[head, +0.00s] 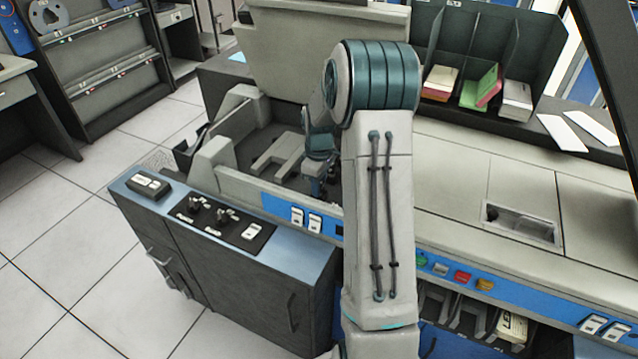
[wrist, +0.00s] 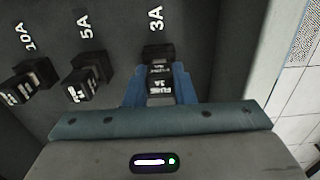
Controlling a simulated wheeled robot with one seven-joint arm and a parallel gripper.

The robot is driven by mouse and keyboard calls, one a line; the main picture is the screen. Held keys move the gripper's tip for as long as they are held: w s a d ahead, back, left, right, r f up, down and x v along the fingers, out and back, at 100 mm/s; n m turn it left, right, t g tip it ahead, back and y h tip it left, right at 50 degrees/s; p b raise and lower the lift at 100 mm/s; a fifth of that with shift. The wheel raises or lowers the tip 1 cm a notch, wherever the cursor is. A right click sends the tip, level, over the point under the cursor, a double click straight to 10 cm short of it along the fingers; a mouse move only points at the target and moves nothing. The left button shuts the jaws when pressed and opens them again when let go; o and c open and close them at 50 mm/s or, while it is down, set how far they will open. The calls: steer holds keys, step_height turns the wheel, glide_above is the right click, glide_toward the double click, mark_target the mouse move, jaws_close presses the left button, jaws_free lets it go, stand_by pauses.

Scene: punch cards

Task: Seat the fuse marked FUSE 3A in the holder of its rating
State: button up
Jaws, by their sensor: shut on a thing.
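In the wrist view my gripper (wrist: 158,84) is shut on a fuse (wrist: 160,97) with white lettering that begins FUSE; its rating is not readable. The fuse points straight at the dark holder (wrist: 157,52) under the 3A label. Its far end meets or overlaps the holder's mouth; I cannot tell how deep it sits. To the left are the 5A holder (wrist: 90,60) and the 10A holder (wrist: 39,72), each with a dark, white-marked block at its front. In the head view my arm hides most of the gripper, and the fuse and holders do not show.
In the head view a blue-topped cabinet (head: 305,258) with switches stands in front of the open machine bay (head: 285,150). A card rack (head: 540,50) with coloured card stacks is at the back right. Tiled floor is free at left.

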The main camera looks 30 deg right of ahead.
steer(key=o, duration=1)
steer(key=shift+o, duration=0.2)
step_height(320, 180, up, 14)
